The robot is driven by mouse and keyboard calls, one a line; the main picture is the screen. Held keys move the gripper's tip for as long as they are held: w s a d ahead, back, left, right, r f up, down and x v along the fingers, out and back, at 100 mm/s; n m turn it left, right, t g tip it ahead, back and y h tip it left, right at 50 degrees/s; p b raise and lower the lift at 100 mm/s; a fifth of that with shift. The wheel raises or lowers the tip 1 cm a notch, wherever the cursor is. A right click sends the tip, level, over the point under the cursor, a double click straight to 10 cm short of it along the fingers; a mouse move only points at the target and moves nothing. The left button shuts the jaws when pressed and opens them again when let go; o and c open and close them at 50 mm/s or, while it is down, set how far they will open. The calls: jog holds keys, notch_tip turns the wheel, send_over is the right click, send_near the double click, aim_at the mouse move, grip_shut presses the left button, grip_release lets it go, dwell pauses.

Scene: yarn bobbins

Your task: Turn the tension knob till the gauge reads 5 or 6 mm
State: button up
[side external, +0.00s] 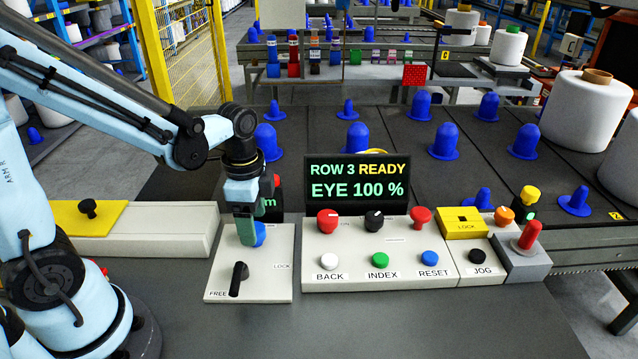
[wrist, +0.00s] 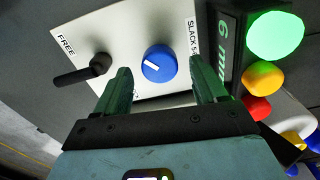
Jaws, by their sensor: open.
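The blue tension knob (wrist: 158,63) with a white pointer mark sits on a pale panel (wrist: 112,35). In the side external view the knob (side external: 260,234) is partly hidden behind my fingers. My gripper (wrist: 162,88) is open, its green fingertips on either side of the knob in the wrist view. I cannot tell whether they touch it. In the side external view my gripper (side external: 247,240) points down over the panel. The gauge display (wrist: 226,40) appears to read 6 mm in green; in the side external view it is mostly hidden behind my gripper.
A black lever (wrist: 85,70) stands on the same panel, beside the FREE label. Right of it is a button console (side external: 345,240) under a screen (side external: 357,182) reading ROW 3 READY, EYE 100 %. A green lamp (wrist: 275,36) is lit beside the gauge.

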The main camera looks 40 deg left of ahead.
notch_tip(320, 180, up, 11)
dwell(0.6)
jog(key=shift+f, duration=0.1)
jog(key=n+t, duration=0.2)
jog(key=n, duration=0.1)
jog(key=d+f+n+t, duration=0.1)
jog(key=n+t, duration=0.1)
jog(key=n, duration=0.1)
jog(key=s+n+t, duration=0.1)
jog(key=n+t, duration=0.2)
jog(key=n, duration=0.1)
jog(key=shift+d+f, duration=0.3)
jog(key=shift+d, duration=0.1)
